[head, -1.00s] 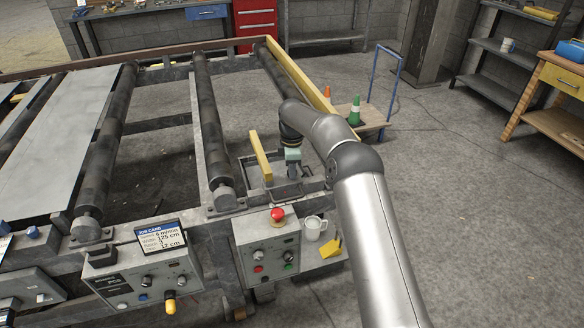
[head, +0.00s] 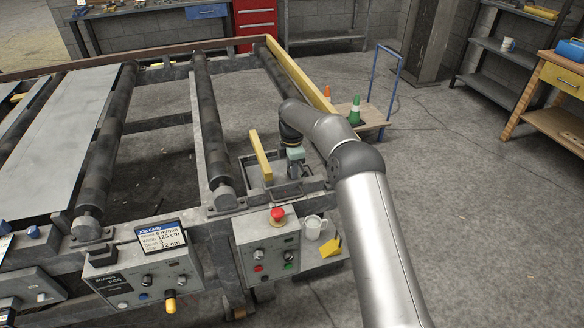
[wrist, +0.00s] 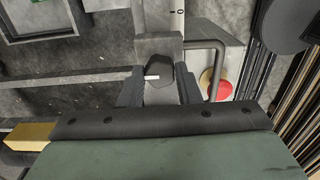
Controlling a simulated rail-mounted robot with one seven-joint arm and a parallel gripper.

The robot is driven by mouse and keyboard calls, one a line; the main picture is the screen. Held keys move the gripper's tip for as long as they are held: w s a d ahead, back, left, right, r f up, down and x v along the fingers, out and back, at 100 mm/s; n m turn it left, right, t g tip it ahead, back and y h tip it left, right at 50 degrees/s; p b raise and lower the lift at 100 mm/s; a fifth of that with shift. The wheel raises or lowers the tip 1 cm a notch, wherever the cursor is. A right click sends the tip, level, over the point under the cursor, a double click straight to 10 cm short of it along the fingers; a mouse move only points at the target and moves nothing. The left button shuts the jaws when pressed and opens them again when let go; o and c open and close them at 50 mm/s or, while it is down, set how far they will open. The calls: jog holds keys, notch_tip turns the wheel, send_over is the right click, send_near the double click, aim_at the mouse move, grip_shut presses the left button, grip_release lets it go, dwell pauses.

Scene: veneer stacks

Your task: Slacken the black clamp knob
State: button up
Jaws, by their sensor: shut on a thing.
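The black clamp knob (wrist: 158,80) shows in the wrist view, a dark rounded knob with a white line, in front of a grey metal block (wrist: 158,43). The two dark fingers of my gripper (wrist: 159,92) stand on either side of it, shut on it. In the head view my gripper (head: 295,172) is low over the near right end of the roller frame. There the knob cannot be made out behind my gripper and the metal parts.
A yellow bar (head: 260,155) stands just left of my gripper. A bent grey rod (wrist: 217,65) is close right of the fingers in the wrist view.

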jog(key=o, duration=1)
jog(key=shift+r, duration=0.1)
notch_tip(320, 180, up, 17)
jog(key=shift+r+p, duration=0.15)
jog(key=shift+p, duration=0.3)
